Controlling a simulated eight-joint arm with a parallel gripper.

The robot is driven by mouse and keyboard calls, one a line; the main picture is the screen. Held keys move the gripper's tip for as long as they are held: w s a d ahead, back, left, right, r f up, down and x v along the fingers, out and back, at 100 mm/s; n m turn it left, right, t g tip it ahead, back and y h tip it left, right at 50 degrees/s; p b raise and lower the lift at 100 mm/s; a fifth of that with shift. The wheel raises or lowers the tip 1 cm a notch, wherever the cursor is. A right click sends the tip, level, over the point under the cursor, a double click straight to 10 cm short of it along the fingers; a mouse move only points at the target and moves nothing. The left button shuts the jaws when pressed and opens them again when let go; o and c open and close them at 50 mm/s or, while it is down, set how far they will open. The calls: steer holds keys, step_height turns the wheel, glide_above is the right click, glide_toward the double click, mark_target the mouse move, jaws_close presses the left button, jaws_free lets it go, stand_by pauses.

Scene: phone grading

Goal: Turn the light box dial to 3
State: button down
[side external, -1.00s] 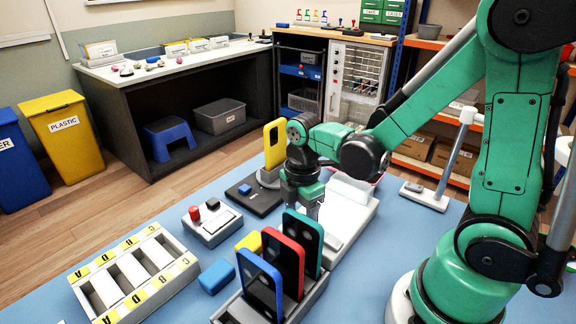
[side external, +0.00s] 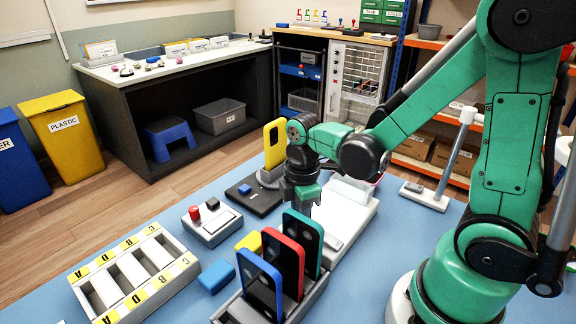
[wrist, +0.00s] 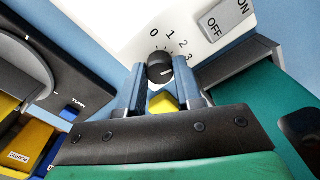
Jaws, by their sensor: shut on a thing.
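The light box (side external: 362,211) is the white flat unit beneath my gripper in the side view. In the wrist view its white panel (wrist: 125,25) carries the numbers 0, 1, 2 and 3 around a black dial (wrist: 158,63). The dial's white mark points right, toward the 3 side; I cannot tell whether it lines up exactly. My gripper (wrist: 162,80) has its two fingers on either side of the dial, shut on it. In the side view my gripper (side external: 314,208) points down at the box, and the dial is hidden.
An OFF/ON switch (wrist: 226,22) sits right of the dial. Upright phones, blue (side external: 262,283), red (side external: 285,258) and green (side external: 303,240), stand in a rack in front of my gripper. A yellow phone (side external: 274,143) stands behind it. A lettered tray (side external: 135,272) lies at left.

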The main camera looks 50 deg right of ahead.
steer(key=shift+m, duration=1.4)
steer(key=c, duration=0.6)
jaws_free()
steer(key=shift+r, duration=2.8)
steer(key=r+m+t, duration=0.1)
steer(key=m, duration=0.1)
steer(key=a+r+m+t, duration=0.1)
steer(key=m+t, duration=0.1)
steer(key=shift+s+r+m+t, duration=0.1)
steer(key=shift+r+m+t, duration=0.1)
steer(key=shift+m+t, duration=0.1)
steer(key=m+t, duration=0.1)
steer(key=r+m+t, duration=0.1)
steer(key=m, duration=0.1)
steer(key=r+m+t, duration=0.1)
steer(key=shift+a+m+t, duration=0.3)
steer(key=shift+a, duration=0.1)
